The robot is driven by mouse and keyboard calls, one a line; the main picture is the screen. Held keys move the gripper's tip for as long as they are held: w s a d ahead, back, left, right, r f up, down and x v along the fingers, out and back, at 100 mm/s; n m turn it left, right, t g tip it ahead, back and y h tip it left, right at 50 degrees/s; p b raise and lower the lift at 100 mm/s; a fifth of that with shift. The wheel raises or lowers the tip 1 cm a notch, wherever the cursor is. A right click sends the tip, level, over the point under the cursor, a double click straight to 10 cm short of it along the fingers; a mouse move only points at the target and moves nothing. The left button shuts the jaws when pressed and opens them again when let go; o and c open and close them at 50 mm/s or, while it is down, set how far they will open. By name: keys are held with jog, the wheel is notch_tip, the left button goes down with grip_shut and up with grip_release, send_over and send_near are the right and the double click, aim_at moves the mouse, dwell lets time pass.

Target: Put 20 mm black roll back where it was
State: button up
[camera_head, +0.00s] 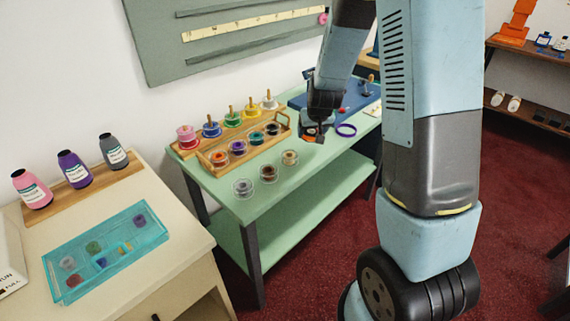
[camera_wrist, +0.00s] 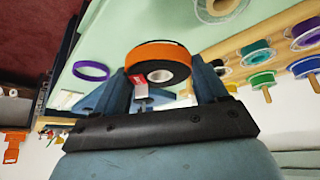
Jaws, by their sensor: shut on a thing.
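My gripper (camera_wrist: 160,85) is shut on a thick roll (camera_wrist: 158,55), with a finger on each side of it. The roll has an orange outer band, a black face with a pale core, and a small red and white label. In the head view my gripper (camera_head: 314,133) is above the far right part of the green table (camera_head: 322,165), and only a little orange of the roll shows there. I cannot read a width on the roll. An empty purple ring (camera_head: 346,130) lies on the tabletop to the right of my gripper; it also shows in the wrist view (camera_wrist: 90,70).
A wooden rack (camera_head: 219,167) with several coloured spools stands left of my gripper, with several pegged spools behind it. A blue board (camera_head: 352,97) is at the back right. The front right of the tabletop is clear.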

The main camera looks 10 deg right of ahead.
jog(key=s+a+r, duration=0.2)
jog(key=s+r, duration=0.3)
jog(key=s, duration=0.3)
send_near(296, 146)
jog(key=shift+w+d+f, duration=0.1)
jog(key=shift+w+f, duration=0.15)
jog(key=shift+w, duration=0.25)
jog(key=shift+w+d+f, duration=0.1)
jog(key=shift+w+f, duration=0.15)
jog(key=shift+w, duration=0.3)
jog(key=shift+w+a+f, duration=0.1)
jog(key=shift+w+f, duration=0.5)
jog(key=shift+f, duration=1.5)
jog(key=shift+f, duration=0.1)
jog(key=o, duration=1.1)
jog(key=shift+o, duration=0.2)
